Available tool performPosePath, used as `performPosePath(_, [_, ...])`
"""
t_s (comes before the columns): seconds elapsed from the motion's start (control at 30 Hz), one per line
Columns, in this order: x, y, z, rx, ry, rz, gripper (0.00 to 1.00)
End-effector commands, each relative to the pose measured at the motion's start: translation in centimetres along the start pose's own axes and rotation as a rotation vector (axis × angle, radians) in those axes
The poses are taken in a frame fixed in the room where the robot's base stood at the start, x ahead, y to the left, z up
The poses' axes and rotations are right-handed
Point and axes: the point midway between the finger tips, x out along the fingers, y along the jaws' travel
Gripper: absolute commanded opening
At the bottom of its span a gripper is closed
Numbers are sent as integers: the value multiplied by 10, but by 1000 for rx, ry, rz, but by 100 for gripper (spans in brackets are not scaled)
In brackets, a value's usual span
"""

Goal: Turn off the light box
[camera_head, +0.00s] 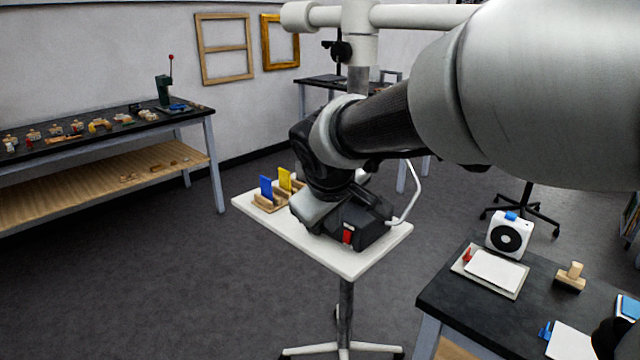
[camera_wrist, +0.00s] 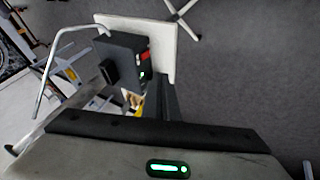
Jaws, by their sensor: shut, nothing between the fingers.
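A dark box (camera_head: 374,228) with a red switch (camera_head: 348,236) sits on a small white table; it may be the light box, but I cannot be sure. In the wrist view the same box (camera_wrist: 112,52) shows the red switch (camera_wrist: 145,57) and a small green light on one face. My gripper (camera_wrist: 164,82) is shut and empty, its fingers close to that face. I cannot tell whether they touch it. In the head view my gripper's body covers part of the box, and the fingertips are hard to make out.
The white table (camera_head: 262,228) also holds a wooden rack (camera_head: 268,202) with blue and yellow cards. A bent white tube (camera_head: 413,195) rises beside the box. A dark bench (camera_head: 445,296) at the right carries a white tray and a fan-like unit (camera_head: 509,235). Open floor lies left.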

Motion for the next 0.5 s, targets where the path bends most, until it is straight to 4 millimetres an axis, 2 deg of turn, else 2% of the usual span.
performPosePath(0.5, [11,-9,0,0,-2,-1,0])
